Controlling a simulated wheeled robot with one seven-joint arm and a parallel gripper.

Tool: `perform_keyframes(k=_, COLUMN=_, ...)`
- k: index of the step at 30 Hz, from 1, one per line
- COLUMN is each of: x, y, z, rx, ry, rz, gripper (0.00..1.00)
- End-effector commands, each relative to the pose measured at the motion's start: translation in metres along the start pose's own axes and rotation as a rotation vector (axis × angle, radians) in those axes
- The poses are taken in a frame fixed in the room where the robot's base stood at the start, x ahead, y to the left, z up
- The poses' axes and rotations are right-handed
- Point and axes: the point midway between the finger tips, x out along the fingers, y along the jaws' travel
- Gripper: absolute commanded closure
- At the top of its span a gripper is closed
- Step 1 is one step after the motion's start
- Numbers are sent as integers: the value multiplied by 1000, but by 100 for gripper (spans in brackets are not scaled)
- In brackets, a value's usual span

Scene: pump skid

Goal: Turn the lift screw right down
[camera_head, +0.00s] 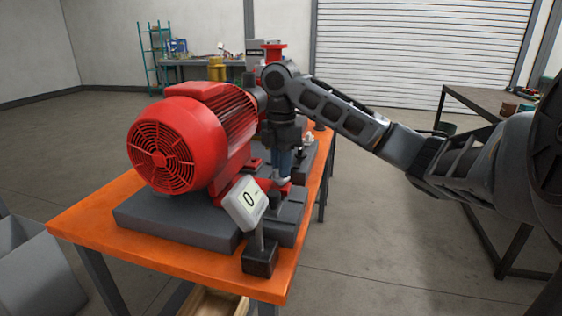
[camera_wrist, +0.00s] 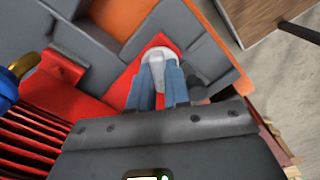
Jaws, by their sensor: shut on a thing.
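The big red motor (camera_head: 190,135) sits on a grey base (camera_head: 170,225) on an orange table. My gripper (camera_head: 283,172) points down beside the motor, at a red foot or bracket. In the wrist view, my gripper's two blue-grey fingers (camera_wrist: 158,88) are shut on the pale metal lift screw (camera_wrist: 157,54). The screw stands at the red bracket (camera_wrist: 135,75); the fingers hide part of it. In the head view, the screw is mostly hidden by the fingers.
The display stands close in front of my gripper, near the table's front edge (camera_head: 190,273). A workbench (camera_head: 200,65) stands at the back, and a dark table (camera_head: 480,105) at the right. A grey bin (camera_head: 35,270) is at the lower left. Floor right of the orange table is clear.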

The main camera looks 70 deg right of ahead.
Motion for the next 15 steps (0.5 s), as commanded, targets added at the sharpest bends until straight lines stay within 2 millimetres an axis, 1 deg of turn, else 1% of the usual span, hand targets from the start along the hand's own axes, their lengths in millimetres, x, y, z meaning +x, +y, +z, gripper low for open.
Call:
perform_keyframes(k=9, x=-1, y=0, z=0, rx=-292, ry=1, rz=2, gripper=100)
perform_keyframes(k=15, x=-1, y=0, z=0, rx=-448, ry=1, rz=2, gripper=100)
